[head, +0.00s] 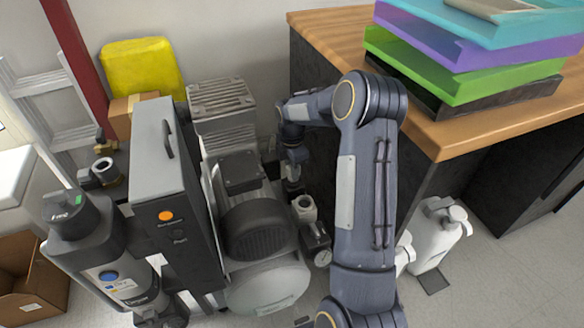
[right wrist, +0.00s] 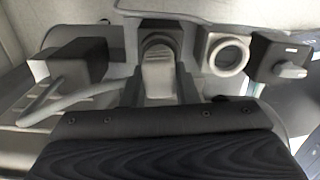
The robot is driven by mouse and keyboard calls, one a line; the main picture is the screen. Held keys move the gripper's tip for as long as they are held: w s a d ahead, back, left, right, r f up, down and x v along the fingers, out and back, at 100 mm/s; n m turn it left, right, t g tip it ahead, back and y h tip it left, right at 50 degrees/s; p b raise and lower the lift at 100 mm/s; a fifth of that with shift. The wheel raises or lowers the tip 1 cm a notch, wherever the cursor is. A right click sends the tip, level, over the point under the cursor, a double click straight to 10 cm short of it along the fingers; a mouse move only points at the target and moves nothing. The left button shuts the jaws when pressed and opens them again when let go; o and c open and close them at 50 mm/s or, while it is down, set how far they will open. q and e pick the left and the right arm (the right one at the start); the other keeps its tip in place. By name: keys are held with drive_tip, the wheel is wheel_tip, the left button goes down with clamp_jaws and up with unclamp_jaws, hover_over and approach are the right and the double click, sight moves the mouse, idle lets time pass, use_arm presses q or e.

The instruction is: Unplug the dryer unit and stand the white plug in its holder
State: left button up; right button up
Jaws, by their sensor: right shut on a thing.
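My right arm reaches down behind the compressor, and its gripper (head: 292,187) is low by the wall side, small and partly hidden in the head view. In the right wrist view a pale plug (right wrist: 158,76) sits between the dark fingers, which are shut on it. A dark block is right behind the plug; I cannot tell whether the plug is still seated in it. A pale round ring on a block (right wrist: 229,55), possibly the holder, is to the right of the plug and empty. A grey cabinet with an orange light (head: 166,216) may be the dryer unit. My left gripper is not in view.
The compressor motor (head: 255,230) stands left of my arm, with a gauge (head: 322,258) near it. A wooden desk (head: 480,130) with stacked trays (head: 440,70) is close on the right. In the wrist view a dark box (right wrist: 75,62) is left.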

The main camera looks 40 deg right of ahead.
drive_tip(key=shift+f, duration=0.2)
drive_tip(key=shift+f+b, duration=0.45)
drive_tip(key=shift+f, duration=0.3)
drive_tip(key=o, duration=1.1)
drive_tip(key=shift+c, duration=0.2)
wheel_tip(320, 180, up, 8)
drive_tip(key=p, duration=0.3)
drive_tip(key=shift+f, duration=0.1)
